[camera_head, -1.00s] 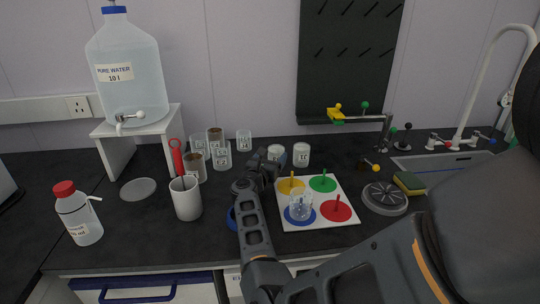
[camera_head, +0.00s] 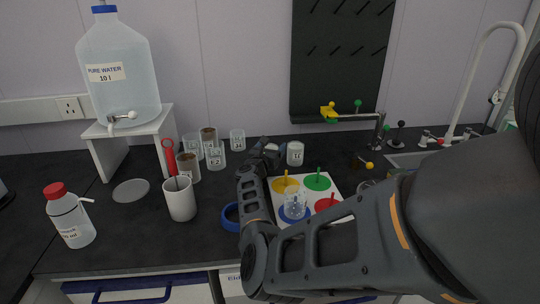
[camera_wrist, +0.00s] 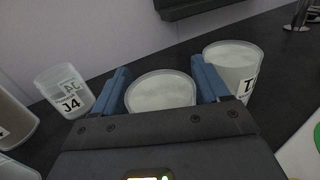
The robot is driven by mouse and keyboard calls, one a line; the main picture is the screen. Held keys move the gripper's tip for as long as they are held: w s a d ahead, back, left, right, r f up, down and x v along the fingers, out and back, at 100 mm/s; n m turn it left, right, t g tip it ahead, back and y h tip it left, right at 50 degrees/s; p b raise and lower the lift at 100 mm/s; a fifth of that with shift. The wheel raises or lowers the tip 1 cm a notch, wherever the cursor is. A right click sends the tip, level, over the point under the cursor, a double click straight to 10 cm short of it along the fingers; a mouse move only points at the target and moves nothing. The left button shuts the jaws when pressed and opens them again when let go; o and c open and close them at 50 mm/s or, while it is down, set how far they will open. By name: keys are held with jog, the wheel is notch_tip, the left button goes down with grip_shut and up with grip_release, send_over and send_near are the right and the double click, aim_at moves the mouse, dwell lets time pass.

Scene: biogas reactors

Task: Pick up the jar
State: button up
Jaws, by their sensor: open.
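A jar with whitish contents (camera_wrist: 160,92) sits between the two blue fingers of my gripper (camera_wrist: 163,80) in the wrist view, its lower part hidden by the gripper body. The fingers are apart, one on each side of it; whether they touch it I cannot tell. A similar white-filled jar (camera_wrist: 232,66) stands just right of the right finger, and it also shows in the head view (camera_head: 295,154). An empty clear jar marked J4 (camera_wrist: 66,92) stands to the left. In the head view my gripper (camera_head: 266,152) is at the back of the bench and mostly hides the jar there.
A white board (camera_head: 329,187) with coloured discs and a glass (camera_head: 294,205) lies in front, partly behind my arm. Several jars (camera_head: 214,155) and a white cup (camera_head: 180,198) stand left. A water container (camera_head: 120,75) sits on a stand. A dark panel hangs behind.

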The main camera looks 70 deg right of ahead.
jog(key=shift+d, duration=0.1)
jog(key=c, duration=0.8)
notch_tip(320, 180, up, 14)
jog(key=p, duration=0.5)
notch_tip(320, 180, up, 8)
dwell(0.5)
